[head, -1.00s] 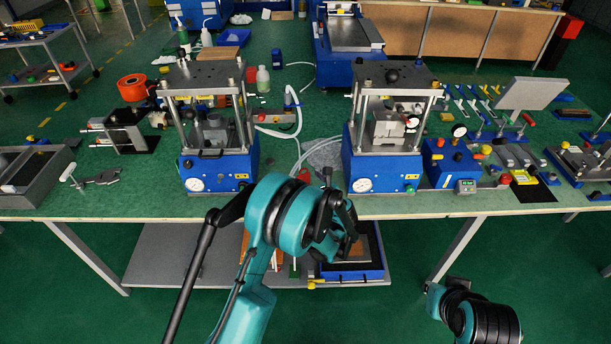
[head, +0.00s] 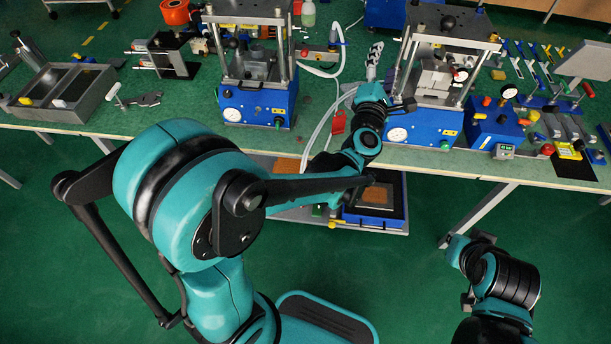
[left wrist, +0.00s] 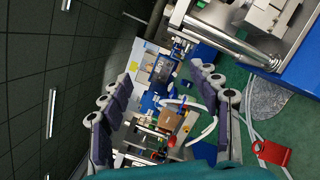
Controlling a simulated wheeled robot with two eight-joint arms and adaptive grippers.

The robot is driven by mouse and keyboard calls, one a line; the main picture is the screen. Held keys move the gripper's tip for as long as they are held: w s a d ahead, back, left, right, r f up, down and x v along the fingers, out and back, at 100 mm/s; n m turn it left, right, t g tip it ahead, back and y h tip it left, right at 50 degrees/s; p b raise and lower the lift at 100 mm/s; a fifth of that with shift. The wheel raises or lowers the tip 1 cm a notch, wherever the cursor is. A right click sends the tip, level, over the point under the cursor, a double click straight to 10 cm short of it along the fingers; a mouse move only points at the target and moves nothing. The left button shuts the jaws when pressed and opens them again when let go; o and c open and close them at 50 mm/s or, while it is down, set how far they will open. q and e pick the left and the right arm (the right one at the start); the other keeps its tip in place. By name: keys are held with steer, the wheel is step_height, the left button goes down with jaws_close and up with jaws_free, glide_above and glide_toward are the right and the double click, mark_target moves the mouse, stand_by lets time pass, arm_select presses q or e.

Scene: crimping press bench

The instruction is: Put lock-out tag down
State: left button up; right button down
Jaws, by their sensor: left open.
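The red lock-out tag (head: 338,124) lies on the green bench near its front edge, between the two blue presses. It also shows at the lower right of the left wrist view (left wrist: 273,154), with a small ring at one end. My left gripper (head: 374,62) is beyond the tag, beside the right press, apart from the tag. In the left wrist view its two fingers (left wrist: 163,75) are spread with nothing held between them.
The left press (head: 258,103) and the right press (head: 418,128) flank the tag. A pale hose (head: 322,130) curves behind and beside it. A grey tray (head: 68,110) and a metal clamp (head: 135,98) are at the left.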

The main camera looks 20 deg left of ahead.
arm_select(q)
steer(key=s+d+m+g+h, duration=0.35)
steer(key=s+m+h, duration=0.25)
steer(key=s+m, duration=0.7)
steer(key=s+a+f+m+g+y, duration=0.2)
steer(key=s+a+f+m+g, duration=0.2)
steer(key=s+a+f+m, duration=0.2)
steer(key=s+a+f+m+g+y, duration=0.2)
steer(key=s+a+f+m+g, duration=0.3)
steer(key=s+f, duration=0.4)
steer(key=shift+s+a+m, duration=0.45)
steer(key=shift+s+m, duration=0.35)
steer(key=shift+m, duration=0.1)
steer(key=shift+f, duration=0.1)
